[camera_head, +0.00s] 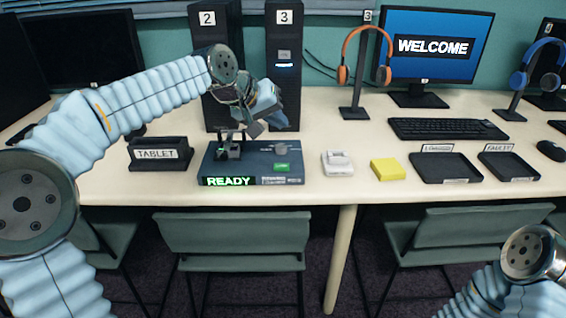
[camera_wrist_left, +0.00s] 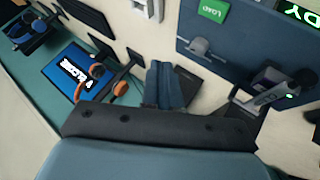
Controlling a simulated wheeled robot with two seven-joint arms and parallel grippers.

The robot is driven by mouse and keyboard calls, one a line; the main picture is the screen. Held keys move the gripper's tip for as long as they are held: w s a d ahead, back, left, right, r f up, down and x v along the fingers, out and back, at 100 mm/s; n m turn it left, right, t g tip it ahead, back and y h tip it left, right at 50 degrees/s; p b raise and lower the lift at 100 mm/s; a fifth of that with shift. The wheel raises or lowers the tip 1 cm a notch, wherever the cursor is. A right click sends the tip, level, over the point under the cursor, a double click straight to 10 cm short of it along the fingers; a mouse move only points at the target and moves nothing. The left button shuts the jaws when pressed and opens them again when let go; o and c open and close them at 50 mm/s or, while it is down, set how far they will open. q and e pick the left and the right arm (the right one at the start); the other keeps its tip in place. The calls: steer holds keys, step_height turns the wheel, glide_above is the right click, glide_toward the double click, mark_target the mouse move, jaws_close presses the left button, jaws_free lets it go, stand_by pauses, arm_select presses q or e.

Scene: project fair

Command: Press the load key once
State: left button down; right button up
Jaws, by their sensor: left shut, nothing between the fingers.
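A blue-grey device (camera_head: 213,168) sits near the table's front edge. Its display (camera_head: 228,181) reads READY in green. The green load key (camera_head: 281,167) is on its right front; it also shows, lettered LOAD, at the top of the left wrist view (camera_wrist_left: 213,11). A grey knob (camera_head: 281,148) is behind the key, and a dark fixture (camera_head: 229,149) stands on the device's left. My left gripper (camera_head: 254,129) is shut and empty, above the device's back part, apart from the key. My right gripper is outside the views; only part of that arm shows at lower right.
A TABLET stand (camera_head: 160,152) is left of the device. A small white object (camera_head: 337,163), a yellow block (camera_head: 386,169) and two black trays (camera_head: 445,167) lie to the right. Dark towers numbered 2 (camera_head: 207,60) and 3 (camera_head: 285,45) stand behind. An orange headset (camera_head: 344,74) hangs farther right.

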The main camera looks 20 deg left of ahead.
arm_select(q)
steer(key=shift+f, duration=0.15)
steer(key=b, duration=0.4)
glide_above(278, 167)
step_height(278, 167, down, 8)
steer(key=shift+s+r, duration=0.1)
steer(key=shift+r, duration=0.15)
steer(key=shift+f+b, duration=0.5)
steer(key=shift+f, duration=0.05)
steer(key=shift+f, duration=0.1)
stand_by(1.2)
steer(key=shift+f+b, duration=0.3)
steer(key=shift+f+b, duration=0.35)
steer(key=shift+f, duration=0.05)
stand_by(0.6)
steer(key=shift+r+p, duration=0.7)
steer(key=shift+r, duration=0.15)
